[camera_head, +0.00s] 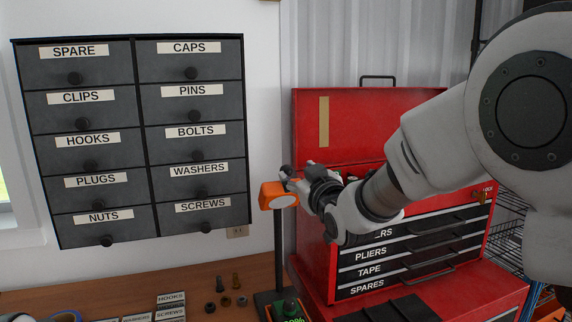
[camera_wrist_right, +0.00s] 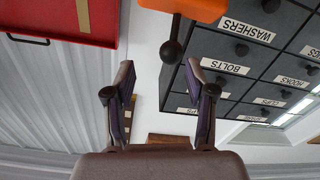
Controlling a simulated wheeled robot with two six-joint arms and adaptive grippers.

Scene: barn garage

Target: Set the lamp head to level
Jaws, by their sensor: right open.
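The orange lamp head (camera_head: 272,194) sits on top of a dark upright post (camera_head: 278,245), with a pale round face on its front. It looks slightly tilted. My right gripper (camera_head: 290,180) is right at the lamp head's upper right side. In the right wrist view, the orange lamp head (camera_wrist_right: 198,8) is at the top edge, with a dark lever ending in a round knob (camera_wrist_right: 171,51). My right gripper (camera_wrist_right: 160,78) is open and empty, and the knob shows between and beyond its fingertips. Contact cannot be told. My left gripper is not in view.
A red tool chest (camera_head: 310,120) stands close behind and right of the lamp. A dark labelled drawer cabinet (camera_head: 148,130) hangs on the wall at left. The wooden bench (camera_head: 190,285) holds small hardware and label boxes. A green-topped item (camera_head: 290,308) stands by the lamp base.

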